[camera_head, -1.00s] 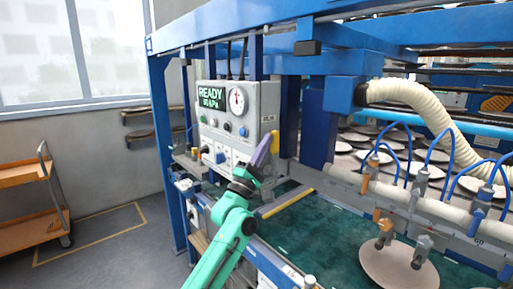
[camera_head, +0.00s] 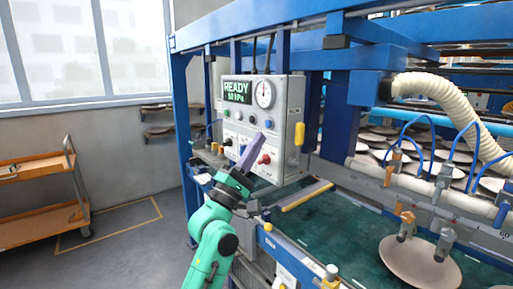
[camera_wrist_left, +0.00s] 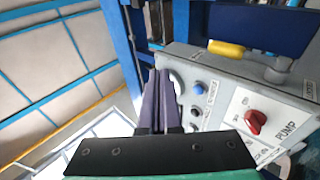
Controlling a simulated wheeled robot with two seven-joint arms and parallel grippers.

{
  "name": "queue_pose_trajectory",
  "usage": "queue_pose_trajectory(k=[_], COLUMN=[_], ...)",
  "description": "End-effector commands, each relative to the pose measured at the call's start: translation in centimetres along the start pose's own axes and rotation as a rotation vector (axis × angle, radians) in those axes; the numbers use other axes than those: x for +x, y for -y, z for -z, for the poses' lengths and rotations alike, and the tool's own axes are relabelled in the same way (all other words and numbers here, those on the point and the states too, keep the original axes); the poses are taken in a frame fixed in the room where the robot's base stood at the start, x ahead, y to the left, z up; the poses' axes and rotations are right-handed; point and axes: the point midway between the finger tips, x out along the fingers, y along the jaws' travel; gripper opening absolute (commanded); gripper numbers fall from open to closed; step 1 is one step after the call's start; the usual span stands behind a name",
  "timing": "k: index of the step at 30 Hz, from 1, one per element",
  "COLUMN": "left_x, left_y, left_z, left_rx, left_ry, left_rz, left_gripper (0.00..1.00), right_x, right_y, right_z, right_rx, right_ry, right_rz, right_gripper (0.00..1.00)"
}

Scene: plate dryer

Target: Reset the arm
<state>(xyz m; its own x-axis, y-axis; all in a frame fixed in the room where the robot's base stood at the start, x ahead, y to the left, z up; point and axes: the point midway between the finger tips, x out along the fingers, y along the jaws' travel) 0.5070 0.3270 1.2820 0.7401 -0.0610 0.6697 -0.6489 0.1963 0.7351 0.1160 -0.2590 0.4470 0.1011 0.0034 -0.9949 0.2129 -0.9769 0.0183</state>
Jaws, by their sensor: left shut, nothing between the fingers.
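My left arm is green and comes up from the bottom of the head view. Its left gripper (camera_head: 258,143) has purple fingers, shut and empty, in front of the lower part of the grey control box (camera_head: 284,92). In the left wrist view the closed fingers (camera_wrist_left: 160,80) point past the box's left side. The box's display reads READY, 50 kPa, with a round gauge (camera_head: 264,94) beside it. A red knob (camera_wrist_left: 256,121) labelled PUMP shows right of the fingers. My right gripper is not in view.
A yellow handle (camera_head: 299,134) sticks out of the box's right side. A blue frame (camera_head: 181,120) surrounds the machine. Suction cups on a bar hang near a plate (camera_head: 418,262) on the green bed. An orange cart (camera_head: 40,225) stands at left, with open floor between.

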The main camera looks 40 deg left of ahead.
Motion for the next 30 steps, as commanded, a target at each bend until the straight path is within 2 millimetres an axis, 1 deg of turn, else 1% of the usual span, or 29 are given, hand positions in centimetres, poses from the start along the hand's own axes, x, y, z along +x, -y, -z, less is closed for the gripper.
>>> queue_pose_trajectory(k=[3, 11, 13, 14, 16, 17, 18, 20, 21, 23, 24, 26, 27, 29, 30], left_x=[0.0, 0.1, -0.1, -0.2, -0.9, -1.4, -2.4, -4.6, -6.4, -9.6, -12.0, -15.9, -18.7, -23.4, -26.6], left_y=[0.0, 0.0, 0.6, 1.3, 4.3, 6.3, 9.3, 14.3, 17.7, 22.5, 25.5, 29.7, 32.2, 35.7, 37.8], left_z=[0.0, 0.0, 0.2, 0.4, 1.4, 1.9, 2.7, 3.9, 4.6, 5.3, 5.7, 6.0, 6.1, 6.0, 5.8], left_rx=[-0.001, -0.001, 0.007, 0.016, 0.059, 0.086, 0.132, 0.213, 0.27, 0.355, 0.41, 0.49, 0.542, 0.616, 0.662], left_ry=[0.0, 0.0, -0.005, -0.011, -0.033, -0.045, -0.06, -0.075, -0.077, -0.067, -0.053, -0.018, 0.012, 0.07, 0.117], left_rz=[0.0, 0.0, 0.012, 0.026, 0.091, 0.133, 0.2, 0.317, 0.401, 0.525, 0.607, 0.73, 0.81, 0.93, 1.008], left_gripper=[0.0, 0.0, 0.0, 0.0, 0.0, 0.0, 0.0, 0.0, 0.0, 0.0, 0.0, 0.0, 0.0, 0.0, 0.0], right_x=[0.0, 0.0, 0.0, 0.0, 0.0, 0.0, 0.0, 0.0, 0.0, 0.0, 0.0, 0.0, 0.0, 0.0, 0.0], right_y=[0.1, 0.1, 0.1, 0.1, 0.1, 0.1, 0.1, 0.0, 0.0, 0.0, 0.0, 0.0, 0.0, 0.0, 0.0], right_z=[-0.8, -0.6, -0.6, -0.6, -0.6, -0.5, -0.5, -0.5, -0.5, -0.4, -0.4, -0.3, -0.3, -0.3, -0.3], right_rx=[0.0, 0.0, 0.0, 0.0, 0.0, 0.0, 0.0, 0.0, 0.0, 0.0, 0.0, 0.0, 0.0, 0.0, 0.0], right_ry=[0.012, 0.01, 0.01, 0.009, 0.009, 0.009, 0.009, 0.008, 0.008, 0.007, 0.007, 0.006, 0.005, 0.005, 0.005], right_rz=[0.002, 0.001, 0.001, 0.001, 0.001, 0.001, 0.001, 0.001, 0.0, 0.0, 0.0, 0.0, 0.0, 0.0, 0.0], right_gripper=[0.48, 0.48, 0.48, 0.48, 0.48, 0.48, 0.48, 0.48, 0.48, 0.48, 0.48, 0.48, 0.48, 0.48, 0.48])
